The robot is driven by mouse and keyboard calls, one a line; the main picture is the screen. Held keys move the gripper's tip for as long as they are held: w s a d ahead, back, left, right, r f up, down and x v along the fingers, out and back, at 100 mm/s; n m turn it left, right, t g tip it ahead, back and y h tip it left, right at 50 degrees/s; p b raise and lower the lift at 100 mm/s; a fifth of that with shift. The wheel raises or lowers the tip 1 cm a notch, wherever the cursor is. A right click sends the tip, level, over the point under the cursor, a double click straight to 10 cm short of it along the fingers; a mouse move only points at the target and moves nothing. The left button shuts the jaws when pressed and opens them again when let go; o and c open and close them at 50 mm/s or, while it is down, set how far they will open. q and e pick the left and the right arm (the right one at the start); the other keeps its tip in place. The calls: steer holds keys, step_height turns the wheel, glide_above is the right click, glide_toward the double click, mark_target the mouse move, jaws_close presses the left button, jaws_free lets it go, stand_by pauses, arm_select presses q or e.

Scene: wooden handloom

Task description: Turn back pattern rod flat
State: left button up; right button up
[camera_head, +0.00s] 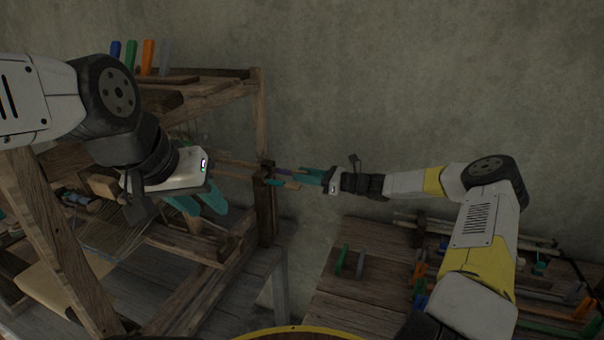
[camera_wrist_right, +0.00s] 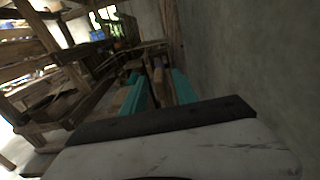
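The wooden loom (camera_head: 262,115) stands at the left. My left gripper (camera_head: 198,202) is in front of its frame, with teal fingers pointing down and spread apart. I cannot tell whether anything is between them. My right gripper (camera_head: 292,179) is at the loom's right post, its teal fingers pointing left. A flat wooden piece (camera_head: 291,186), perhaps the pattern rod's end, is beside these fingers. In the right wrist view the teal fingers are apart, with a wooden piece (camera_wrist_right: 158,84) between or just beyond them. Contact is unclear, and the rod's flat side cannot be made out.
A wooden bench (camera_head: 325,300) at the lower right holds green and grey pieces (camera_head: 345,258) and several coloured clips (camera_head: 418,285). Blue, green, orange and grey pieces (camera_head: 148,57) stand on top of the loom. The wall (camera_head: 400,90) behind is bare.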

jaws_close()
stand_by(0.4)
steer(key=m, duration=0.4)
steer(key=shift+w+m, duration=0.1)
steer(key=shift+m, duration=0.3)
steer(key=m, duration=0.4)
steer(key=shift+m, duration=0.3)
steer(key=m, duration=0.4)
steer(key=shift+w, duration=0.1)
steer(key=shift+d+f+m, duration=0.1)
steer(key=shift+f+m, duration=0.05)
steer(key=shift+m, duration=2.05)
